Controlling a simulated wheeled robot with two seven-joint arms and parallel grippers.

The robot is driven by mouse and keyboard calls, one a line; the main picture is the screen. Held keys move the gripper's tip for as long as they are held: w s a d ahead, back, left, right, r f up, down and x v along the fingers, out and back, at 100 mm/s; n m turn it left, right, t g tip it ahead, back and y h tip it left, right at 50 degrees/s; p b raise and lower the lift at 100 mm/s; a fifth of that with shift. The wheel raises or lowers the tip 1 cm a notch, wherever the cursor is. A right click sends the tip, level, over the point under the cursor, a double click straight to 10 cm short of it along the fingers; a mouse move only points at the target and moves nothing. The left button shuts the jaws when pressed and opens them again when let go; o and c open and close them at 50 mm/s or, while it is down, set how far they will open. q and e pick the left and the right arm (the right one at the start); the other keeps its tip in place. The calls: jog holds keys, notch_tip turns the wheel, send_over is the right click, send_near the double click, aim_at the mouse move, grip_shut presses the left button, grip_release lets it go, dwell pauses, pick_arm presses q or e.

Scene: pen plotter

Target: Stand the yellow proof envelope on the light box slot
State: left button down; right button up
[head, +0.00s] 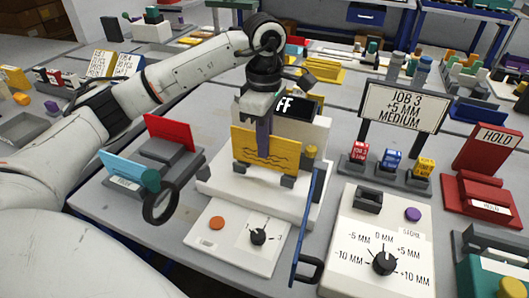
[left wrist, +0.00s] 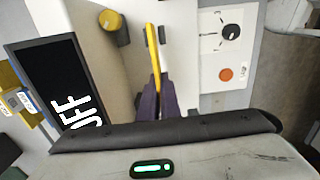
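The yellow proof envelope (head: 280,152) is upright at the white light box (head: 215,184), with its lower edge close to two small grey posts (head: 287,181). I cannot tell whether it bears on the slot. My left gripper (head: 264,138) comes down from above, with one purple finger across the envelope's front face. In the left wrist view the envelope (left wrist: 154,58) shows edge-on between the two purple fingers (left wrist: 158,95), which are closed on it. The slot is mostly hidden behind the envelope. My right gripper is not in view.
A dark screen (head: 300,106) reading OFF stands behind the envelope. A yellow knob (head: 311,151) is at its right. The control panel (head: 235,238), blue bar (head: 307,225) and dial box (head: 378,240) are in front. A rack with red and light-blue cards (head: 168,132) stands left.

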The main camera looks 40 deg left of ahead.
pick_arm(q)
jog(key=shift+f, duration=1.3)
jog(key=shift+f, duration=0.2)
jog(key=c, duration=2)
grip_release()
jog(key=shift+r, duration=0.1)
notch_tip(320, 180, up, 12)
jog(key=shift+r+p, duration=0.15)
jog(key=shift+p, duration=0.25)
